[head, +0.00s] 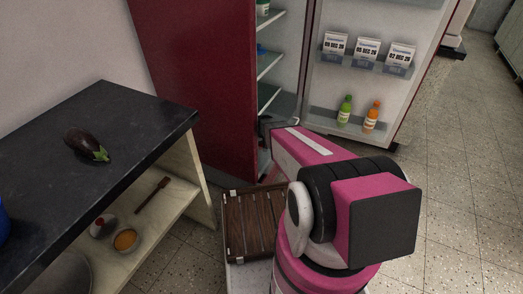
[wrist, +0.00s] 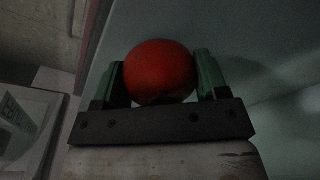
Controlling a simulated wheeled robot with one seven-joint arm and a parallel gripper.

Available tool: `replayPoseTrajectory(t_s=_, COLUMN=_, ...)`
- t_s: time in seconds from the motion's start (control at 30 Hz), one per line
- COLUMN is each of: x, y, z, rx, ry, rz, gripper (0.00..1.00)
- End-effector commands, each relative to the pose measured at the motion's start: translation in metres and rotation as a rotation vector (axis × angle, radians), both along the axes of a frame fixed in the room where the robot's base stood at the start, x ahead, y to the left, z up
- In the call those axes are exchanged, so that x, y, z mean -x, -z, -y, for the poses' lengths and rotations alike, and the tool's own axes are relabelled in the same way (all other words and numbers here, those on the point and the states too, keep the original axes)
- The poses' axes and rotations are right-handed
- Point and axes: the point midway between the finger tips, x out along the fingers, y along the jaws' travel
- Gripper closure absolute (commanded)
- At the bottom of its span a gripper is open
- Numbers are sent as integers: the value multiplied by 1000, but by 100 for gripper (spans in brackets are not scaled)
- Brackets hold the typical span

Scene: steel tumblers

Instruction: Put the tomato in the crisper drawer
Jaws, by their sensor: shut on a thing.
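A red tomato (wrist: 160,72) is in the wrist view, held between the two green fingers of my gripper (wrist: 159,64). My gripper is shut on its sides. In the head view my arm reaches into the lower part of the open dark red fridge (head: 205,85), and the fridge wall and arm hide the tomato and fingertips. Glass shelves (head: 268,64) show above the arm inside the fridge. I cannot make out the crisper drawer; the low inside of the fridge is hidden by its side wall and my arm.
The fridge door (head: 335,85) stands open on the right, with boxes (head: 367,52) and two bottles (head: 345,110) in its bins. A dark counter (head: 60,150) at left bears an eggplant (head: 86,145). Floor (head: 465,190) is clear at right.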

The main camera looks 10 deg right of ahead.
Motion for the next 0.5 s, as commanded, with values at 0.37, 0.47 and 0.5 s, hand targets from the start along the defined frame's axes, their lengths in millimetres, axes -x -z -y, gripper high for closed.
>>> replayPoseTrajectory(t_s=0.37, x=-1, y=41, z=0, rx=0, ry=0, rz=-1, gripper=63)
replayPoseTrajectory(t_s=0.47, x=0, y=42, z=0, rx=0, ry=0, rz=0, gripper=63)
replayPoseTrajectory(t_s=0.5, x=0, y=41, z=0, rx=0, ry=0, rz=0, gripper=63)
